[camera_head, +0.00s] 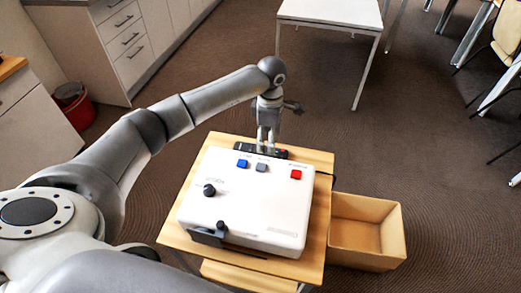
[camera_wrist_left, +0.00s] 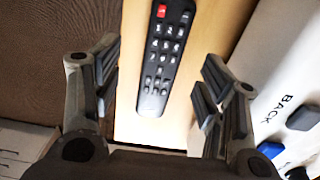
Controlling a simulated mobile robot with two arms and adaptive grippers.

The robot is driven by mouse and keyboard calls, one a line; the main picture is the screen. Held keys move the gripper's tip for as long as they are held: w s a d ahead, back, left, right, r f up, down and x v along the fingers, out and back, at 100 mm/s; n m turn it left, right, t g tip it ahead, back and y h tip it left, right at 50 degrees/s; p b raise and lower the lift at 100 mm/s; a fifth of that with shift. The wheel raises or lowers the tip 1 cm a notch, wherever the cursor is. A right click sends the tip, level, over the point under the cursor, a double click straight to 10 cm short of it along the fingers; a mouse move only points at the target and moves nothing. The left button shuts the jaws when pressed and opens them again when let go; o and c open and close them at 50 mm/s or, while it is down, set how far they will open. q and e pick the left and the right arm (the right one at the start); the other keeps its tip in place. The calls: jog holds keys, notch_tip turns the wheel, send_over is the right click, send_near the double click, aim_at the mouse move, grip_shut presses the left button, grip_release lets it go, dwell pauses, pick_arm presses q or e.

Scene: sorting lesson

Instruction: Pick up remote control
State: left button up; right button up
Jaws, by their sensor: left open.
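The remote control (camera_head: 274,153) is a slim black bar lying on the wooden table top behind the white box. My right gripper is not in view.
The white box (camera_head: 243,210) with blue, grey and red buttons and black knobs fills most of the small wooden table (camera_head: 322,190). An open, empty cardboard box (camera_head: 354,235) stands to its right. A red bin (camera_head: 73,104), cabinets and a white table (camera_head: 330,12) are farther back.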

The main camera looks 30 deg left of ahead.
pick_arm(q)
jog(key=f, duration=0.2)
jog(key=f+p, duration=0.1)
jog(key=shift+s+a+f, duration=0.15)
jog(key=shift+s+f, duration=0.2)
jog(key=shift+w+f, duration=0.1)
jog(key=shift+f, duration=0.35)
jog(key=c, duration=1.1)
